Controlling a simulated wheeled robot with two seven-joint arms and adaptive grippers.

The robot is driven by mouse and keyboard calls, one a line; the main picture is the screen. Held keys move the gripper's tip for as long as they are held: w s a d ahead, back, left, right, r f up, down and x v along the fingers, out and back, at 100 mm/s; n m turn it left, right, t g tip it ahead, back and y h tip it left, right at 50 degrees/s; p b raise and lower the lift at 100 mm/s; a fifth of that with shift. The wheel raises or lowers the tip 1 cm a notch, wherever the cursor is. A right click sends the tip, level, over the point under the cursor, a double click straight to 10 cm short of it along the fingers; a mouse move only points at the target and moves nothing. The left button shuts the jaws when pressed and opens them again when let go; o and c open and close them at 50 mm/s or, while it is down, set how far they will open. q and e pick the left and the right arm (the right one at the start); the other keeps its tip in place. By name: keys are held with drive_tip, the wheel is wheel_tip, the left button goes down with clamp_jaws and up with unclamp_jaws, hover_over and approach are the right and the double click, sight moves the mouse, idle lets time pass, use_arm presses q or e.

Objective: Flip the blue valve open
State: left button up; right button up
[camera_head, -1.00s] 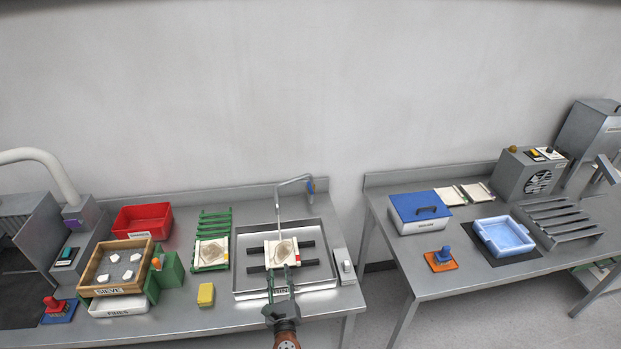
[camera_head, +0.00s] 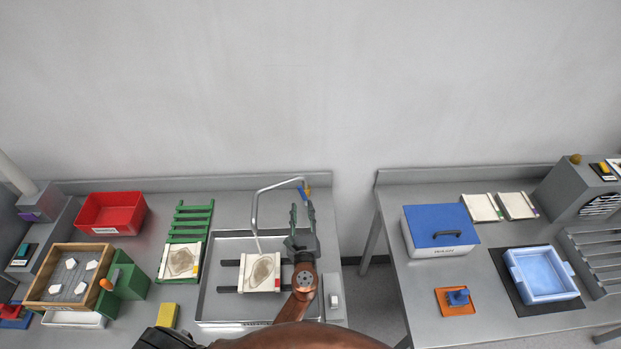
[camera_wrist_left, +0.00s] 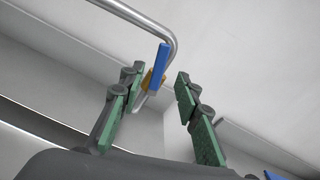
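The blue valve lever (camera_head: 303,194) is on the bent metal tap pipe (camera_head: 254,212) above the sink tray, beside a small brass-coloured part. In the left wrist view, the blue lever (camera_wrist_left: 159,68) slants upright in front of the pipe. My left gripper (camera_head: 302,212) is at the tap's right end, just below the lever in the head view. Its green-padded fingers (camera_wrist_left: 157,82) are spread, and the lever appears in the gap between them, nearer the left finger. I see no clear contact. My right gripper is not in view.
A tile (camera_head: 258,272) lies on dark bars in the metal sink tray (camera_head: 207,300), under the pipe's spout. A small grey switch box (camera_head: 334,301) is right of the tray. A green rack (camera_head: 190,222) stands to the left. The wall is close behind the tap.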

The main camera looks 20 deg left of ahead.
sight(302, 193)
use_arm(q)
drive_tip(key=x, duration=0.6)
drive_tip(key=shift+w+a+b, duration=0.1)
drive_tip(key=shift+w+b, duration=0.25)
drive_tip(key=shift+w, duration=0.05)
drive_tip(key=shift+w+a+r, duration=0.1)
drive_tip(key=shift+w+a, duration=0.2)
drive_tip(key=shift+w, duration=0.1)
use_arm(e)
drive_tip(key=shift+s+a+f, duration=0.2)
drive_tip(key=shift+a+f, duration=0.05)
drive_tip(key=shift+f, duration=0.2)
use_arm(q)
drive_tip(key=shift+c, duration=0.5)
clamp_jaws()
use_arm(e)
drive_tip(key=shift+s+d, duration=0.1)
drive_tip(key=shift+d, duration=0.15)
